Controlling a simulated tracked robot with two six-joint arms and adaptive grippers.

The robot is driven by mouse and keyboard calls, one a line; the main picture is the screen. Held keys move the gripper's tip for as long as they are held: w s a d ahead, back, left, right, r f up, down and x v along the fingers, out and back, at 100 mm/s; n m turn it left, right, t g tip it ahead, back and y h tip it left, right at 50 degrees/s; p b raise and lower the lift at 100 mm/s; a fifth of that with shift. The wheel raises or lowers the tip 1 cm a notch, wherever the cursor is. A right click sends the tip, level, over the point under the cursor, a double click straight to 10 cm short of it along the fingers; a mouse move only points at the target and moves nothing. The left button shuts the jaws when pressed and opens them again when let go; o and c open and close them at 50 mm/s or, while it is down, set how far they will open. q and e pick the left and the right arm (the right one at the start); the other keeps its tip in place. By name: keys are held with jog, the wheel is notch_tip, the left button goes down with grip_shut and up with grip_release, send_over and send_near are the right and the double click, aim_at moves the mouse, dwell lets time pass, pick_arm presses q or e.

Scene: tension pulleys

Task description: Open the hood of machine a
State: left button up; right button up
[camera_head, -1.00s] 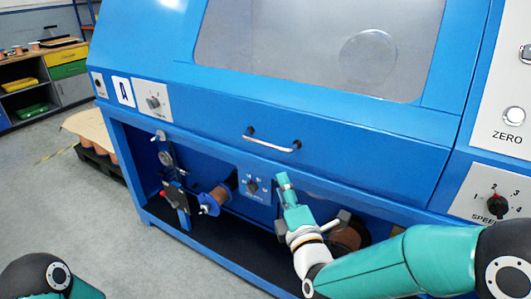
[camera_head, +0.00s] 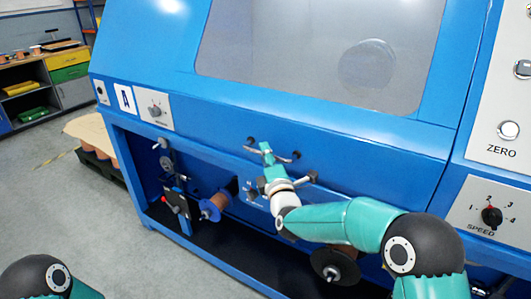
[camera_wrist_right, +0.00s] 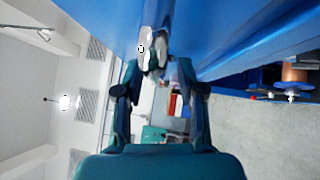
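Machine a is the big blue cabinet with the "A" label (camera_head: 123,97). Its hood (camera_head: 310,115) has a large clear window and looks closed. A silver bar handle (camera_head: 295,156) with dark ends sits on the hood's lower front. My right gripper (camera_head: 266,149) is at this handle and covers part of the bar. In the right wrist view the gripper's fingers (camera_wrist_right: 159,75) stand apart, and the handle (camera_wrist_right: 144,48) shows near and between their tips. I cannot tell if they touch it. My left gripper is out of view; only part of my left arm shows at bottom left.
Below the hood is an open bay with a copper spool (camera_head: 216,199) and pulleys. A control panel with a speed knob (camera_head: 491,216) is on the right. A pallet (camera_head: 98,163) and shelves (camera_head: 45,80) stand at left, with clear floor in front.

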jog(key=shift+w, duration=0.35)
grip_shut()
